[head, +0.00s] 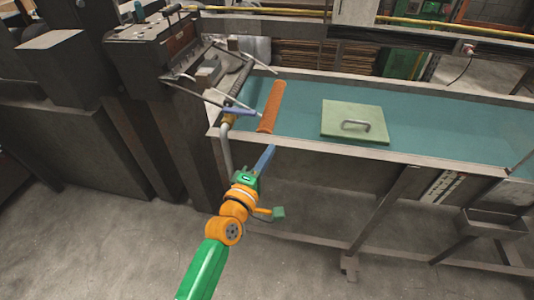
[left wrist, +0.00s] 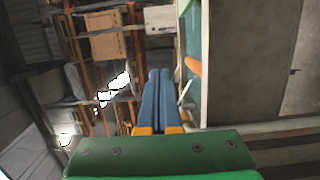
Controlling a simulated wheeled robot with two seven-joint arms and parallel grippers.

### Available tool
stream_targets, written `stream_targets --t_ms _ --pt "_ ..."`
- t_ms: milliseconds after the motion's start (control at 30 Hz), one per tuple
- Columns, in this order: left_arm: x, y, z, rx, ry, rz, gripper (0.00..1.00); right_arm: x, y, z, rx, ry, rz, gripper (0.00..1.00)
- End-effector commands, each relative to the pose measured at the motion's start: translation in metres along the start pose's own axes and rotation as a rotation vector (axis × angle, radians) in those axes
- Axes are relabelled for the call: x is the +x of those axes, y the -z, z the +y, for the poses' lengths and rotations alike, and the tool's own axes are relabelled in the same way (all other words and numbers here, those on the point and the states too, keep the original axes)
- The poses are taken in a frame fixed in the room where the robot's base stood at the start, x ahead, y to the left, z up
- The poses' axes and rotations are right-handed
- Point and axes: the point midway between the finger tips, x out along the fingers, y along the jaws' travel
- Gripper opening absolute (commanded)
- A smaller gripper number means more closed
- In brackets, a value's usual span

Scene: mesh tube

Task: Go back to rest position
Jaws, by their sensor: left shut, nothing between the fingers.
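My left gripper (head: 264,160) is in front of the workbench's near edge, over the floor side. Its blue fingers are shut with nothing between them. The left wrist view shows the same fingers (left wrist: 158,98) pressed together. An orange mesh tube (head: 271,106) lies on the teal bench top (head: 300,104), beyond the fingertips and apart from them. In the left wrist view an orange piece (left wrist: 193,66), likely the end of the tube, shows right of the fingers. My right gripper is in neither view.
A light green plate (head: 340,110) with a grey handle lies on the bench, right of the tube. A dark machine (head: 150,50) with rods and a bent pipe stands at the left, close to my left gripper. The bench's metal front rim (head: 330,146) is near. Open floor lies in front.

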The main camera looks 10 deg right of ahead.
Motion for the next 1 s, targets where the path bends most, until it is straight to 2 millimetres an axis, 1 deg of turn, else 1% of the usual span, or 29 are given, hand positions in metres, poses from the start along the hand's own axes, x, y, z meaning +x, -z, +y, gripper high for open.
stream_targets --t_ms 367,433,467,533,567,600,667,700,767,800,867,900,967,1000 --pt "0.0 0.0 -0.002 0.003 0.004 0.001 0.0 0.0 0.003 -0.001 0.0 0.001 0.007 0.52" --pt "-0.004 0.004 -0.02 0.034 0.046 0.008 0.0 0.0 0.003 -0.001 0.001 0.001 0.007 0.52" --pt "-0.008 0.006 -0.035 0.063 0.081 0.014 0.0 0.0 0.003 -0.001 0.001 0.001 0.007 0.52" --pt "-0.026 0.014 -0.089 0.165 0.211 0.023 0.0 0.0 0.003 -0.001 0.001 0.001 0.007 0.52" --pt "-0.039 0.018 -0.117 0.222 0.281 0.02 0.0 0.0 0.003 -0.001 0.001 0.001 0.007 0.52" --pt "-0.059 0.022 -0.156 0.301 0.38 0.009 0.0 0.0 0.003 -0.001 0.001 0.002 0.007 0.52" --pt "-0.096 0.026 -0.211 0.418 0.526 -0.028 0.0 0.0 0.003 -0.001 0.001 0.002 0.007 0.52" --pt "-0.124 0.028 -0.244 0.491 0.621 -0.064 0.0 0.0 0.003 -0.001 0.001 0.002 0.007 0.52" --pt "-0.171 0.028 -0.29 0.594 0.758 -0.135 0.0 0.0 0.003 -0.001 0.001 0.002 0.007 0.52" --pt "-0.205 0.027 -0.317 0.659 0.847 -0.195 0.0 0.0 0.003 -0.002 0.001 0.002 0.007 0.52" --pt "-0.259 0.023 -0.352 0.749 0.97 -0.3 0.0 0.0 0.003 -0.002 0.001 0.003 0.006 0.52" --pt "-0.296 0.021 -0.371 0.802 1.044 -0.377 0.0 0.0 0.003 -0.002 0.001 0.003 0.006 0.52" --pt "-0.35 0.015 -0.393 0.869 1.139 -0.498 0.0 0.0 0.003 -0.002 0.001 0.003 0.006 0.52" --pt "-0.383 0.011 -0.403 0.904 1.191 -0.576 0.0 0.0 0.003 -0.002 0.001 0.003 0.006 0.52"
